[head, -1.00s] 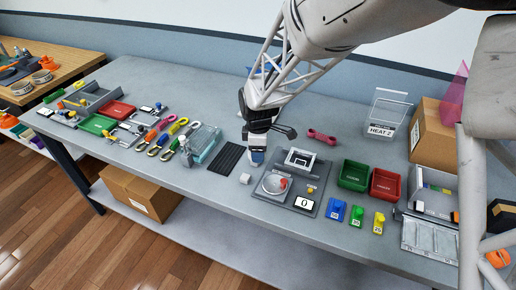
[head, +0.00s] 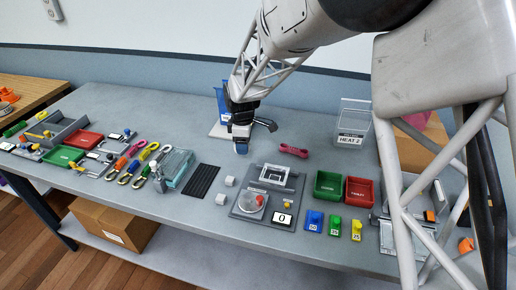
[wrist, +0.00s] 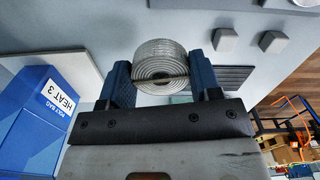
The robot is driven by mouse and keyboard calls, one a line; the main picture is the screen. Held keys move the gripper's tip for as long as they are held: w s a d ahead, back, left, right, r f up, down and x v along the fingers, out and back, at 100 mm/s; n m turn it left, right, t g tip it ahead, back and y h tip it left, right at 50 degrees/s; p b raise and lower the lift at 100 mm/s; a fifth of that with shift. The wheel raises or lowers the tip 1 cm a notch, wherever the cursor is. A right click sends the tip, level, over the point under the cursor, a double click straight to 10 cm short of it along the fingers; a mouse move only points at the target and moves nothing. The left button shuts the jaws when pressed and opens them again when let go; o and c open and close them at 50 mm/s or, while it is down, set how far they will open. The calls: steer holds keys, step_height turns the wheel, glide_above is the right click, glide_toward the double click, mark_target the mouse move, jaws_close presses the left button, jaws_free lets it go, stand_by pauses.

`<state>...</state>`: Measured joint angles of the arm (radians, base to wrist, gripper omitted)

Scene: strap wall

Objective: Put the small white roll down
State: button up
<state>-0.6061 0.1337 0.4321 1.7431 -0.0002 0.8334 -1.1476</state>
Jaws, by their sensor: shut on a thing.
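The small white roll (wrist: 160,66) shows in the wrist view, its ringed end facing the camera. It sits between the two blue fingers of my gripper (wrist: 160,84), which is shut on it. In the head view my gripper (head: 241,147) points down over the grey bench (head: 130,105), behind two small whitish blocks. The roll cannot be made out there. I cannot tell how high it is above the bench.
A blue bag marked HEAT 3 (wrist: 42,118) stands beside my gripper. Two small blocks (head: 230,181) (head: 222,197) lie near a black ribbed mat (head: 202,181). A pink dumbbell-shaped piece (head: 293,151) and a scale (head: 250,205) are to the right. Bench between gripper and mat is clear.

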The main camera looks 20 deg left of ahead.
steer(key=w+d+r+m, duration=0.1)
steer(key=w, duration=0.4)
steer(key=w+d+r+m, duration=0.1)
steer(key=w, duration=0.5)
steer(key=shift+w+d+r, duration=0.25)
steer(key=shift+d+r, duration=0.15)
glide_above(260, 147)
steer(key=shift+f, duration=3.15)
steer(key=shift+f, duration=0.1)
steer(key=shift+f, duration=1.75)
steer(key=shift+f, duration=0.15)
steer(key=o, duration=0.9)
